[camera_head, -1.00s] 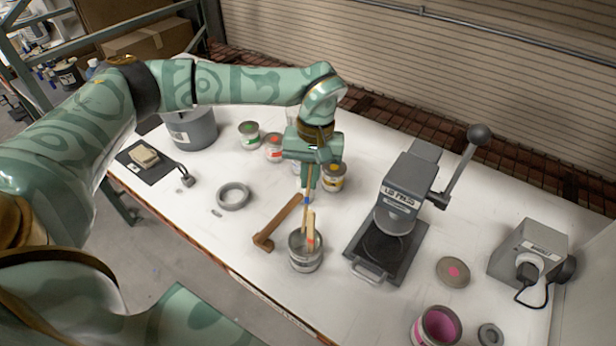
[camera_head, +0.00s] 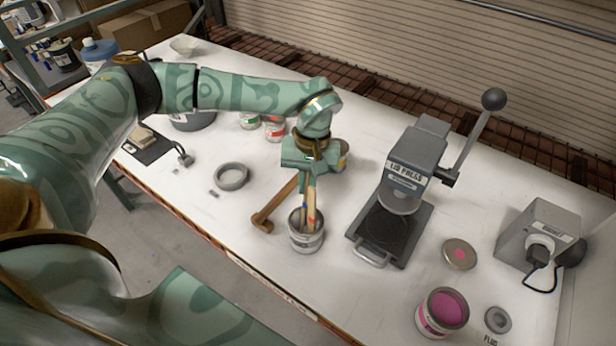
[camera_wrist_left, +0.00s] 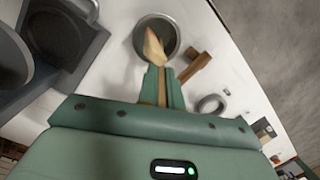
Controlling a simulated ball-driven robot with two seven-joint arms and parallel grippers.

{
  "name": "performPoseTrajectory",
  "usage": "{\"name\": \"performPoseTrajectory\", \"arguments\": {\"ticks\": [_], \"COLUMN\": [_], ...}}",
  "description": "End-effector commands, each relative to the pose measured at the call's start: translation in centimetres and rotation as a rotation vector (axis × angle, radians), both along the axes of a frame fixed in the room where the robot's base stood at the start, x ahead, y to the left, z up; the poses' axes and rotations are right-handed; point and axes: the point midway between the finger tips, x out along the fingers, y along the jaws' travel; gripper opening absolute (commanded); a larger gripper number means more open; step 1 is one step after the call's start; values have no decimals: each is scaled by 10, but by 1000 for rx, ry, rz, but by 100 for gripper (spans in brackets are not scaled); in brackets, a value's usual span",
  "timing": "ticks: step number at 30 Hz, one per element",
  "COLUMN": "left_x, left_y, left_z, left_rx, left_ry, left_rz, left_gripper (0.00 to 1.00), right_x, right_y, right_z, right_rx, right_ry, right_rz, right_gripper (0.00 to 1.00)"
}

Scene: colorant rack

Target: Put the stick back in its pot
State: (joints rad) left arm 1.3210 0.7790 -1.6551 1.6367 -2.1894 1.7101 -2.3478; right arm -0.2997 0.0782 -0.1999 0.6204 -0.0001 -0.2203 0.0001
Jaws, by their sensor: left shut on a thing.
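My left gripper (camera_head: 307,174) points down and is shut on a thin wooden stick (camera_head: 304,197). My right gripper is not in view.
A brown wooden mallet-like tool (camera_head: 275,207) lies close left of the pot. A grey ring (camera_head: 232,177) is further left. The lid press (camera_head: 415,165) stands to the right. An open can of pink paint (camera_head: 432,318) and its lid (camera_head: 459,253) are at the front right.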

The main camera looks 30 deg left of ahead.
Motion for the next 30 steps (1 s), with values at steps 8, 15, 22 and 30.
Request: {"name": "performPoseTrajectory", "arguments": {"ticks": [8, 15, 22, 30], "left_x": [0, 0, 1, 10], "left_y": [0, 0, 0, 0], "left_z": [-2, -2, 2, 56], "left_rx": [0, 0, 0, -1], "left_ry": [0, 0, -2, -8], "left_rz": [0, -1, 0, 0], "left_gripper": [0, 33, 33, 33], "right_x": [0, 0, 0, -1], "right_y": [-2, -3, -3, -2], "right_z": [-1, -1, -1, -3], "right_rx": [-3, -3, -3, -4], "right_ry": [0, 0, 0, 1], "right_rz": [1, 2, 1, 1], "right_gripper": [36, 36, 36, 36]}}
